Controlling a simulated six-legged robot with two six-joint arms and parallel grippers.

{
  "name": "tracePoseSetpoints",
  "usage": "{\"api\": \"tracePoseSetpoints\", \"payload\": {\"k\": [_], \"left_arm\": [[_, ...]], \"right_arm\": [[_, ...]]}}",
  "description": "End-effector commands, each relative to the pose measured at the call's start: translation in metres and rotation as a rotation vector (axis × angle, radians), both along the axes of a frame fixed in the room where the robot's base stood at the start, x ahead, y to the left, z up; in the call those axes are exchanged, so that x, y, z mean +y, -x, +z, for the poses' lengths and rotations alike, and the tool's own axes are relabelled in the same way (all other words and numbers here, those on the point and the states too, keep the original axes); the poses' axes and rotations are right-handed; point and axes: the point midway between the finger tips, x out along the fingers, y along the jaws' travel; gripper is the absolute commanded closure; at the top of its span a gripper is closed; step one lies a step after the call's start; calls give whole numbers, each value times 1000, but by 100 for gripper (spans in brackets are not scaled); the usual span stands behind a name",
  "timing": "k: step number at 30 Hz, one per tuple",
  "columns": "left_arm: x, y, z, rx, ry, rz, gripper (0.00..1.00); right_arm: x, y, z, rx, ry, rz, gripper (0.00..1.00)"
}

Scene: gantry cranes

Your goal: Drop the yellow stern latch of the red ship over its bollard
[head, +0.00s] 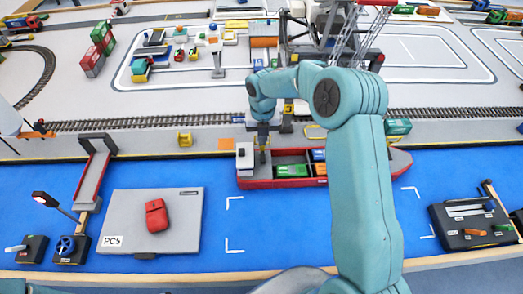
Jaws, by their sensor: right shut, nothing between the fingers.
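The red ship (262,184) lies in the blue water along the quay edge, its white stern house (244,157) at the left end and green, blue and orange containers on deck. My right gripper (262,148) is shut and empty, pointing down at the quay edge beside the stern house. A small yellow part shows at its fingertips; I cannot tell whether it is the stern latch, or how it sits to a bollard. A yellow loop (316,132) lies farther right on the quay, partly behind my arm. My right arm hides the ship's middle. My left gripper is not in view.
Rails (150,121) run along the quay behind the ship. A yellow block (184,139) stands on the quay to the left. A grey PCS panel (180,224) with a red object (157,215) lies front left. A crane (330,35) rises behind my arm.

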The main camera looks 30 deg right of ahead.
Motion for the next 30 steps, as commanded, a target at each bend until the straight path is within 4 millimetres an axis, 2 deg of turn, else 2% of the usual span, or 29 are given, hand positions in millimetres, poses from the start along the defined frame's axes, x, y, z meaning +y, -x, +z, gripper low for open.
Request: {"api": "tracePoseSetpoints", "payload": {"k": [18, 30], "left_arm": [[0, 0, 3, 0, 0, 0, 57], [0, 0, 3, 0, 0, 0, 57]], "right_arm": [[-12, -18, -12, 1, 0, 0, 100], [-13, -20, -13, 0, 0, 0, 100]]}}
